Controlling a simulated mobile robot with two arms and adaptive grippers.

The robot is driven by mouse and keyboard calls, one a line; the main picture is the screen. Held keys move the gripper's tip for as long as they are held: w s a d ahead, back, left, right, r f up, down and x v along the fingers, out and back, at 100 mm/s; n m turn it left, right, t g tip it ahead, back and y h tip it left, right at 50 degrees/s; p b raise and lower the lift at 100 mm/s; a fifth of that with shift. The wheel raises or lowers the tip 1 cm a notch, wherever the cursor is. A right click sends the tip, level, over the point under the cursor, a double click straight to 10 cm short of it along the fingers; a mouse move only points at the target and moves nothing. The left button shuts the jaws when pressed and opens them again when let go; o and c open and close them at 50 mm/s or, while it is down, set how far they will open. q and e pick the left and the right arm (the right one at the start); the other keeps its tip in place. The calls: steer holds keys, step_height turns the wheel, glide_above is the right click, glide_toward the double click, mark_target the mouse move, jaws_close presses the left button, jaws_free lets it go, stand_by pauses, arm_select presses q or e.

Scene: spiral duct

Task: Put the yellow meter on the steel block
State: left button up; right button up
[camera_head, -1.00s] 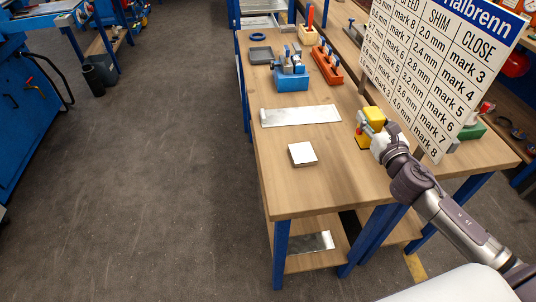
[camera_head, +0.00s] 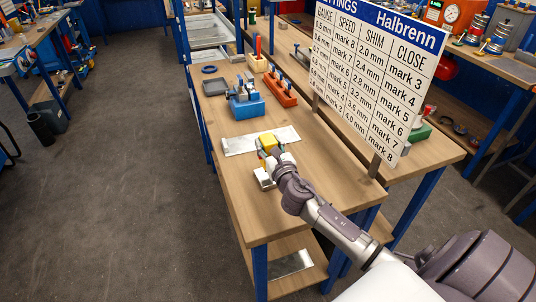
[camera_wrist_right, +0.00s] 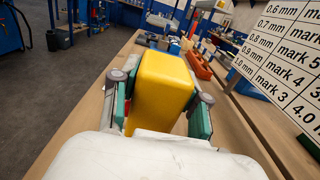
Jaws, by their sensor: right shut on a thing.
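My right gripper (camera_head: 270,150) is shut on the yellow meter (camera_head: 268,141). In the right wrist view the yellow meter (camera_wrist_right: 162,85) fills the space between the two green-padded fingers of the gripper (camera_wrist_right: 161,108). The block cannot be made out in the wrist view. My left gripper is not in view.
A metal sheet (camera_head: 238,146) lies on the bench (camera_head: 251,215) behind the block. A large settings sign (camera_head: 372,75) stands to the right. The bench's front is clear.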

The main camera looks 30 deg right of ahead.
mark_target(268, 153)
step_height(268, 153, down, 4)
steer(key=shift+r+b, duration=0.15)
steer(key=shift+b, duration=0.4)
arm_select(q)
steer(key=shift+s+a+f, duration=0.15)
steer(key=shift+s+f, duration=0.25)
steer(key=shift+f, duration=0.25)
arm_select(e)
steer(key=shift+f, duration=0.25)
steer(key=o, duration=1.3)
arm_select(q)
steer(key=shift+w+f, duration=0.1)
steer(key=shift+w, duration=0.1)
arm_select(e)
steer(key=shift+r, duration=0.1)
